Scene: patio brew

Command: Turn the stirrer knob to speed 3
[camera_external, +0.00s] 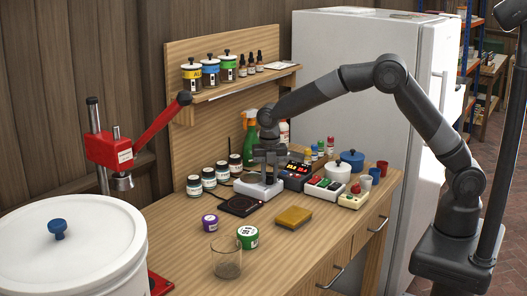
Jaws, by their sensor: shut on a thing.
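The stirrer looks to be the small white box (249,190) on the wooden bench, in the middle of the external view. My gripper (268,178) points straight down over it, with its fingers at the top of the box. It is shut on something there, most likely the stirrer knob. The knob is hidden by the fingers, and no speed marks can be read at this size.
A black flat device (241,205) lies just in front. White-lidded jars (208,178) stand to the left, a green spray bottle (250,140) behind, and a dark device with a display (296,176) close to the right. A yellow sponge (294,217) lies on the front bench.

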